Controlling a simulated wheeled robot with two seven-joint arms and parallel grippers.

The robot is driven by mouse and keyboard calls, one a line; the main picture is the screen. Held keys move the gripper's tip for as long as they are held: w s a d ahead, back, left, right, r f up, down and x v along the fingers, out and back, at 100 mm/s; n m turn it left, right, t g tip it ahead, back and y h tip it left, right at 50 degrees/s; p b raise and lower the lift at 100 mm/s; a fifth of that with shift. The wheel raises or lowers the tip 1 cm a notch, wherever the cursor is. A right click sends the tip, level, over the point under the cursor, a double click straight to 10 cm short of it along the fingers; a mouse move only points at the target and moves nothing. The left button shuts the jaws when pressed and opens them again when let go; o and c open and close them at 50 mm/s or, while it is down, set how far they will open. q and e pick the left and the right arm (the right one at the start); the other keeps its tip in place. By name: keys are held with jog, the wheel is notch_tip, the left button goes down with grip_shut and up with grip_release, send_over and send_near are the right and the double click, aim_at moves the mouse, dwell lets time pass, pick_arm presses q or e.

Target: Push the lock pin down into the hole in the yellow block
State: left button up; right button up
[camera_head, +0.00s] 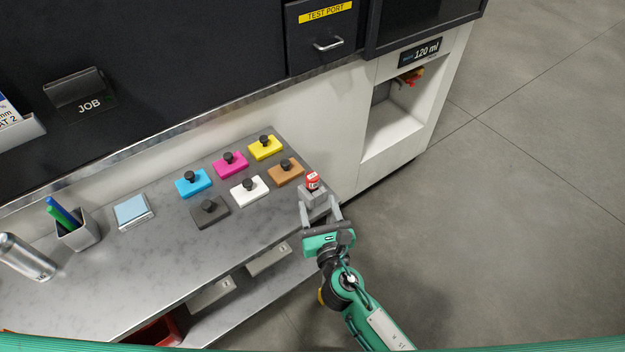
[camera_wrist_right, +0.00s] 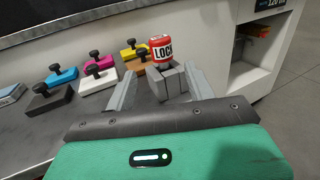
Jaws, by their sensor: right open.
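The lock pin (camera_head: 313,180) has a red and white head marked LOCK, also seen in the right wrist view (camera_wrist_right: 161,48). It stands upright on a small grey block (camera_wrist_right: 166,83) at the right end of the grey counter. I cannot see how deep the pin sits; its lower part is hidden. The yellow block (camera_head: 265,148) with a black knob lies on the counter behind and left of the pin. My right gripper (camera_head: 320,207) is open and empty, its fingers pointing at the grey block, one toward each side. Contact cannot be told. My left gripper is not in view.
Cyan (camera_head: 193,183), magenta (camera_head: 231,163), white (camera_head: 249,189), brown (camera_head: 286,172) and dark grey (camera_head: 209,212) knobbed blocks lie left of the pin. A pen cup (camera_head: 76,232) and a metal bottle (camera_head: 26,258) are far left. Open floor (camera_head: 500,230) lies right.

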aim_at(314, 186)
jog(key=x, duration=0.2)
jog(key=shift+w+a, duration=0.15)
jog(key=shift+w, duration=0.2)
jog(key=shift+w+r+p, duration=0.1)
jog(key=shift+w+p, duration=0.2)
jog(key=p+x, duration=0.1)
jog(key=x, duration=0.2)
jog(key=shift+w+r, duration=0.15)
jog(key=shift+w, duration=0.15)
jog(key=shift+w+a, duration=0.1)
jog(key=shift+w, duration=0.45)
jog(key=c, duration=1)
jog(key=shift+c, duration=0.2)
